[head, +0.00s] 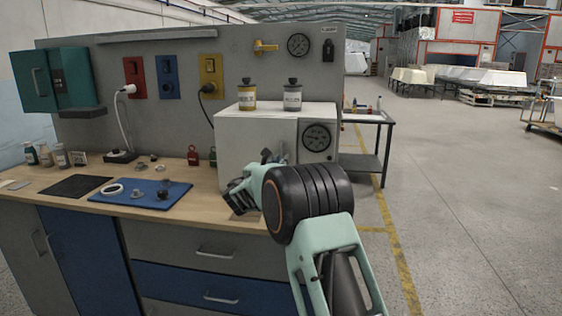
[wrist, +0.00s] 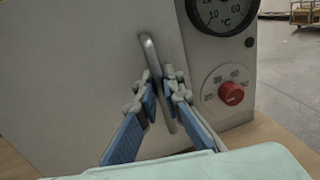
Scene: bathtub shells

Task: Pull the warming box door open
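The warming box (head: 275,119) is a pale grey box on the bench, with a round dial on its front right. Its door (head: 242,150) fills the left of the front and looks closed; it also shows in the wrist view (wrist: 80,65). The door handle (wrist: 149,50) is a metal bar, slightly tilted in the wrist view. My gripper (wrist: 163,90) has its blue-padded fingers close in on both sides of the handle and appears shut on it.
A red knob (wrist: 231,93) sits below the dial. The workbench (head: 110,208) carries a blue mat (head: 140,194), bottles and small parts to the left. A side table (head: 364,162) stands right; the floor beyond is open.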

